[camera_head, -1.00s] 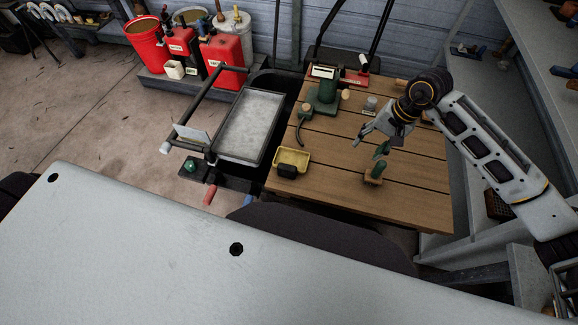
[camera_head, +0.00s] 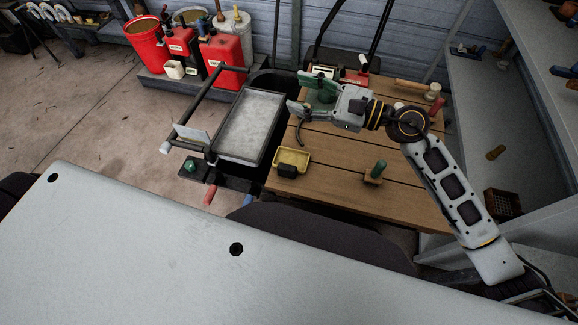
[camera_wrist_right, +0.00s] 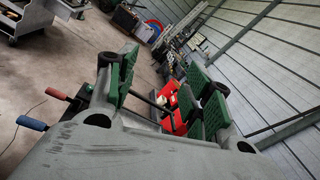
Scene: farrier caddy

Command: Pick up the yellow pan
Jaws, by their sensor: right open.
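The yellow pan (camera_head: 293,156) is a small shallow rectangular tray with a dark block at its front side. It sits on the left front edge of the slatted wooden table (camera_head: 340,195). My right gripper (camera_head: 301,93) is open and empty, above the back left of the table, behind the pan and apart from it. The open fingers (camera_wrist_right: 166,92) also show in the right wrist view, where I do not see the pan. My left gripper is not in view.
A grey tray (camera_head: 247,161) in a dark frame stands left of the table. A green-handled tool on a wooden block (camera_head: 375,172) stands right of the pan. A dark curved rod (camera_head: 300,131) lies behind the pan. Red cans (camera_head: 222,58) stand farther back.

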